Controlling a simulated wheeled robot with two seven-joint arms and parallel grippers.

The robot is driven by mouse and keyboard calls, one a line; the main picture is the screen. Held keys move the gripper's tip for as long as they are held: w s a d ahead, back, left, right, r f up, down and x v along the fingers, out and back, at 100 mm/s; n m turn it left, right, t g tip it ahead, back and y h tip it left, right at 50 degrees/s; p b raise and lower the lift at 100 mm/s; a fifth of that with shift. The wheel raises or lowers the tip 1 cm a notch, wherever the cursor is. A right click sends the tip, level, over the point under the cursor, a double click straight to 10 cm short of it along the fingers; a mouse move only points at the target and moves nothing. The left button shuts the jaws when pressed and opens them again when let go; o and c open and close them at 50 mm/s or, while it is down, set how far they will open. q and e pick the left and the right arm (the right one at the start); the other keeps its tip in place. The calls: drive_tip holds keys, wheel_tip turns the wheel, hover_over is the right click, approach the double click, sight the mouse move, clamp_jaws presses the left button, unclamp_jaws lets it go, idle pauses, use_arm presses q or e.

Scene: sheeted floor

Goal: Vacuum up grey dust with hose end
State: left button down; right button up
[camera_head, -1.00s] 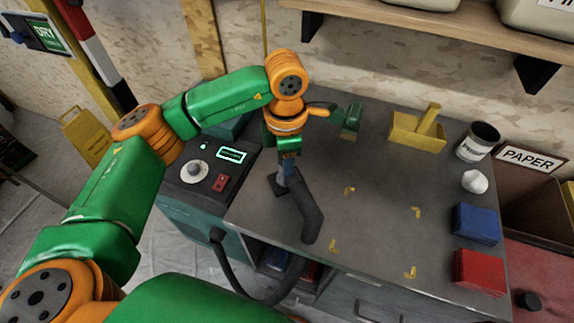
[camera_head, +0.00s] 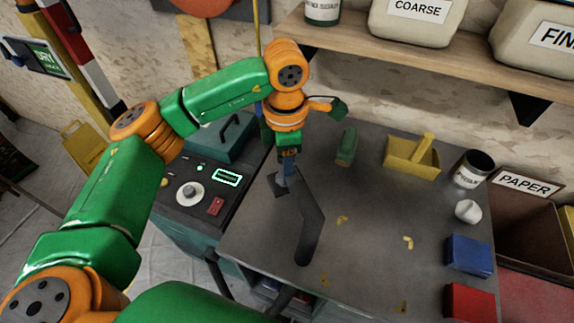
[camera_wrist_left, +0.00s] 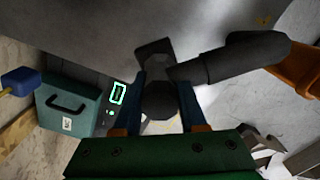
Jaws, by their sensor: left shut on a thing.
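My left gripper (camera_head: 286,182) is shut on the dark hose end (camera_head: 310,235) above the left part of the grey worktop (camera_head: 375,200). The hose end also shows in the left wrist view (camera_wrist_left: 240,60), where its round part sits between the fingers. Its wide tube lies toward the front of the worktop in the head view; I cannot tell whether the nozzle touches the surface. Yellow corner marks (camera_head: 342,220) frame an area right of the hose end. I cannot make out grey dust against the dark surface. My right gripper is not in view.
A machine with a knob and lit display (camera_head: 190,195) stands left of the worktop. A green block (camera_head: 346,147), yellow box (camera_head: 412,160), can (camera_head: 473,170), white lump (camera_head: 468,211), blue block (camera_head: 468,255) and red block (camera_head: 470,302) lie toward the back and right. A shelf (camera_head: 400,50) overhangs behind.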

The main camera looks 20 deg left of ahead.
use_arm(q)
drive_tip(key=shift+w+r+p, duration=0.15)
drive_tip(key=shift+r+p, duration=0.35)
drive_tip(key=shift+r, duration=0.8)
